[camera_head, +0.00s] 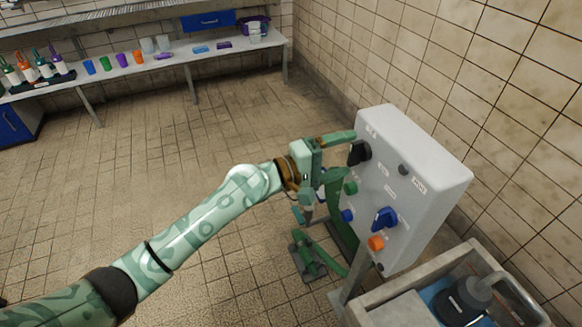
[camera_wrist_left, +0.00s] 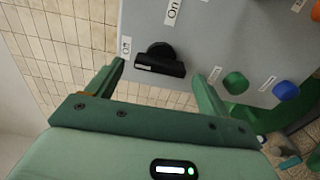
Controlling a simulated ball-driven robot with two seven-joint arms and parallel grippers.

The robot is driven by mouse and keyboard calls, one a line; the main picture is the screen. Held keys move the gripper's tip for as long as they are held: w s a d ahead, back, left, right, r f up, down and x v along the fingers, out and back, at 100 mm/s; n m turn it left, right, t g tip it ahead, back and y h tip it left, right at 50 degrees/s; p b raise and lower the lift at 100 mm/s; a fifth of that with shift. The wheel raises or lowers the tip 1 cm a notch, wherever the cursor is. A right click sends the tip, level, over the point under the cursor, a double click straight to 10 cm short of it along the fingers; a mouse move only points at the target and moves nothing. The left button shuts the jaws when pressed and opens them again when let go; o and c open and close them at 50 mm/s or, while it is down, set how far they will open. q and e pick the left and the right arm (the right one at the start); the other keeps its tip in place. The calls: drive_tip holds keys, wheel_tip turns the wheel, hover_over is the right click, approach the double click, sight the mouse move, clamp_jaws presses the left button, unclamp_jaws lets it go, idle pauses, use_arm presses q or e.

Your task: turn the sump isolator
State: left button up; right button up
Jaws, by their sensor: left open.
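A blue rotary switch (camera_head: 384,219) sits lower on the box. I cannot read which one is the sump isolator. My left gripper (camera_head: 341,158) is open in front of the black switch, with one finger to each side and no clear contact. My right gripper is out of view.
A green button (camera_head: 350,187), a blue button (camera_head: 347,216) and an orange knob (camera_head: 376,243) are on the same face. A bench (camera_head: 180,52) with cups is at the back.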

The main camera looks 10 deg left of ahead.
use_arm(q)
drive_tip(key=v, duration=1.5)
drive_tip(key=shift+a, duration=0.3)
